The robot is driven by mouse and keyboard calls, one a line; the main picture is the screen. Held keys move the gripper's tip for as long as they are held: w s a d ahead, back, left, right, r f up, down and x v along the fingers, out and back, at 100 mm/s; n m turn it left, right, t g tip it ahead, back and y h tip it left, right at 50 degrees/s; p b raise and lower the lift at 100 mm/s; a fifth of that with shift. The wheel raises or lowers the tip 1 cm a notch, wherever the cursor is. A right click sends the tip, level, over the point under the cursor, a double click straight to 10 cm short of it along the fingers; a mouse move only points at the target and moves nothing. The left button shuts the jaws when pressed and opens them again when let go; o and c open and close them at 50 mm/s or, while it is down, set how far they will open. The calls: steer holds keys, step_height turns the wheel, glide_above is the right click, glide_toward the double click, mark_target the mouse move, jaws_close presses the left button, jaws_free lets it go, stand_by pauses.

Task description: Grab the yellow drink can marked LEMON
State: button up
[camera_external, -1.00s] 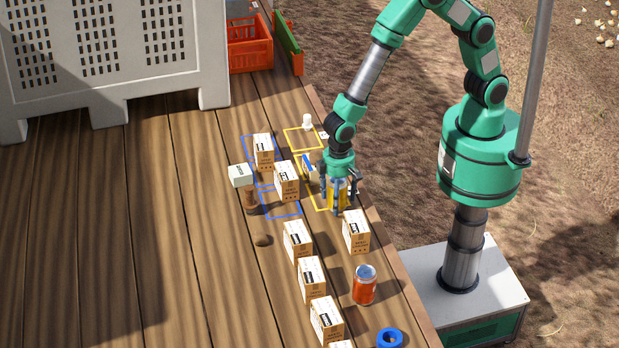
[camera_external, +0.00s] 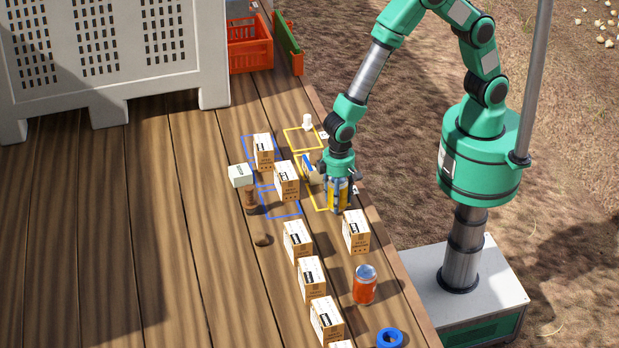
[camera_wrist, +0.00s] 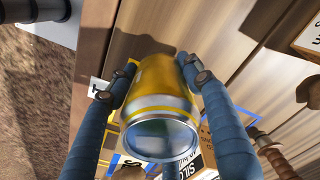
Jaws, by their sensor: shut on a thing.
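The yellow can (camera_external: 338,195) stands between the fingers of my gripper (camera_external: 339,192) near the right edge of the wooden deck. In the wrist view the can (camera_wrist: 160,100) shows its silver end and yellow side, with a blue wrapped finger on each side. My gripper (camera_wrist: 155,80) is shut on the can. No LEMON lettering can be read in these views. I cannot tell whether the can touches the deck.
A carton (camera_external: 356,231) and an orange-red can (camera_external: 364,285) stand in front of the gripper. Another carton (camera_external: 286,180) stands to its left, with several more in a row toward the front. A blue ring (camera_external: 389,338) lies near the front edge.

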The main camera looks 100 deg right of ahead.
steer(key=shift+r, duration=0.1)
steer(key=shift+r, duration=1.6)
steer(key=s+d+b, duration=0.1)
steer(key=s+d, duration=0.1)
steer(key=s, duration=0.5)
steer(key=s+d+r, duration=0.1)
steer(key=s+d, duration=0.1)
steer(key=s, duration=0.6)
steer(key=shift+s+r+b, duration=0.25)
steer(key=shift+r+b, duration=0.05)
steer(key=shift+b, duration=0.05)
steer(key=shift+r, duration=0.15)
